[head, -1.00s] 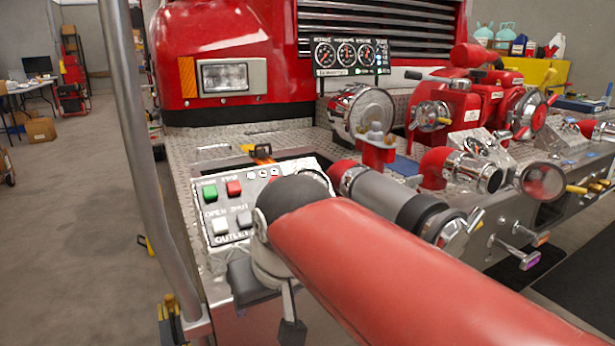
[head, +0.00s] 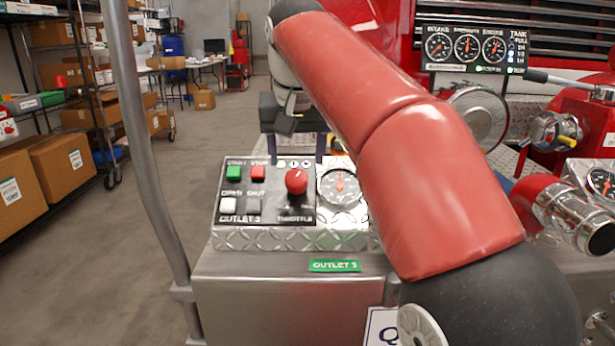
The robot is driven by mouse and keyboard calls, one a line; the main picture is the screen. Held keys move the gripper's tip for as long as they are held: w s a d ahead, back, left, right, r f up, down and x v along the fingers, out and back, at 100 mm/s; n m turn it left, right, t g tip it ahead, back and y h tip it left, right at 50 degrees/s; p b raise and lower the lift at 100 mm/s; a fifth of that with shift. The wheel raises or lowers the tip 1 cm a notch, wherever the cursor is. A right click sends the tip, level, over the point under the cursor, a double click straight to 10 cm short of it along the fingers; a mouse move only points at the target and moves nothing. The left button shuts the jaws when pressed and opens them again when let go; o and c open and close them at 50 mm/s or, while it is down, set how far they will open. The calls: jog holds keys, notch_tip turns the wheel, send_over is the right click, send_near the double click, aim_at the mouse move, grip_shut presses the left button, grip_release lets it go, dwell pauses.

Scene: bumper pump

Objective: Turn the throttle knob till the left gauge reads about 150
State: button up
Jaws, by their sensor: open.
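The red throttle knob (head: 297,182) stands on the black control panel (head: 268,212), above the label THROTTLE. The left gauge, labelled INTAKE (head: 438,47), is the leftmost of three dials on the black gauge board at upper right. Its needle reading is too small to tell. Another round gauge (head: 339,188) sits right of the knob, partly hidden by my red arm. My gripper (head: 294,148) is open and empty, with its dark fingers behind and above the panel's far edge, apart from the knob.
The panel also has a green START button (head: 234,173), a red STOP button (head: 257,173) and OPEN and SHUT buttons. A grey post (head: 150,150) rises left of the panel. Red and chrome pump fittings (head: 570,210) crowd the right. Shelves with boxes (head: 75,165) stand at left.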

aim_at(296, 176)
jog(key=b+x, duration=0.1)
jog(key=x, duration=0.5)
jog(key=c, duration=1)
jog(key=shift+r+n+p, duration=0.35)
jog(key=shift+n+p, duration=0.05)
jog(key=shift+p, duration=0.4)
jog(key=shift+f+n, duration=0.3)
jog(key=shift+n, duration=0.2)
jog(key=o, duration=1)
